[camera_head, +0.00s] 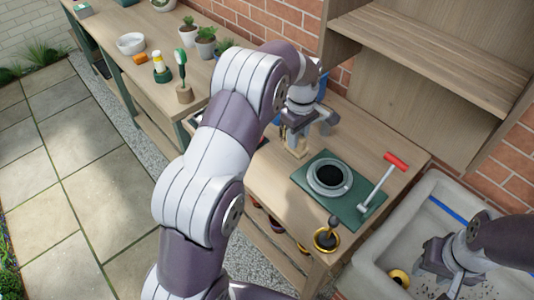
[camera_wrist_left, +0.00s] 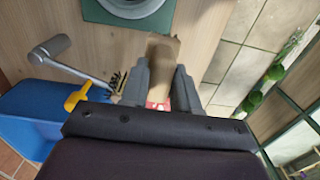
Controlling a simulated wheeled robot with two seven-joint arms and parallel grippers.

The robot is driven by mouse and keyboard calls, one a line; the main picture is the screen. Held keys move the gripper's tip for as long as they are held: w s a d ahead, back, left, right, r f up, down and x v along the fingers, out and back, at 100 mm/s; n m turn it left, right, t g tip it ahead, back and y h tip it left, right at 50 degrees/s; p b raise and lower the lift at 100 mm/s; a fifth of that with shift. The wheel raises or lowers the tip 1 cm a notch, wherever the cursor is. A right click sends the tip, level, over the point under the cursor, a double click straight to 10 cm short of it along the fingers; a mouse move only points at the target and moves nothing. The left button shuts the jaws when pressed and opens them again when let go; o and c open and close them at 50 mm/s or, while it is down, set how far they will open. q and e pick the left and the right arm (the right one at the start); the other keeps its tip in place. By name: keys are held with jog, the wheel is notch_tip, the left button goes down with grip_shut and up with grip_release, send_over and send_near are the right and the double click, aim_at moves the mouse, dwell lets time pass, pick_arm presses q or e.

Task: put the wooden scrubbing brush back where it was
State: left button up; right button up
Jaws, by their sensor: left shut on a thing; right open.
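My left gripper (camera_head: 297,138) is over the wooden bench, behind the green mat, with its fingers pointing down. It is shut on a brown wooden piece, which I take to be the wooden scrubbing brush (camera_head: 299,151). In the left wrist view the brush (camera_wrist_left: 162,56) shows between the two fingers (camera_wrist_left: 160,88). I cannot tell whether it touches the bench. Dark bristles (camera_wrist_left: 115,82) show beside the left finger; whether they belong to the held piece is unclear. My right gripper (camera_head: 445,272) is open over the grey sink.
A brass dish (camera_head: 333,246) sits near the front edge. A blue bin (camera_wrist_left: 40,105) is close to my left gripper. The sink (camera_head: 424,190) lies right.

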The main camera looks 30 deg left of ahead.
aim_at(286, 145)
pick_arm(q)
jog(key=a+b, duration=0.1)
jog(key=s+a+f, duration=0.1)
jog(key=shift+a+f+b, duration=0.3)
jog(key=shift+a+b, duration=0.05)
jog(key=shift+b, duration=0.05)
jog(key=s+a+f+p, duration=0.1)
jog(key=a+f, duration=0.1)
jog(key=s+a+f+p, duration=0.1)
jog(key=a+f, duration=0.2)
jog(key=s+a+f, duration=0.1)
jog(key=a+f, duration=0.2)
jog(key=shift+s+a+f+p, duration=0.1)
jog(key=shift+a+f+p, duration=0.05)
jog(key=shift+p, duration=0.25)
jog(key=shift+w+f, duration=0.2)
jog(key=shift+f, duration=0.05)
pick_arm(e)
jog(key=shift+s+r, duration=0.2)
jog(key=shift+r, duration=0.35)
pick_arm(q)
jog(key=shift+s+f, duration=0.1)
jog(key=o, duration=1)
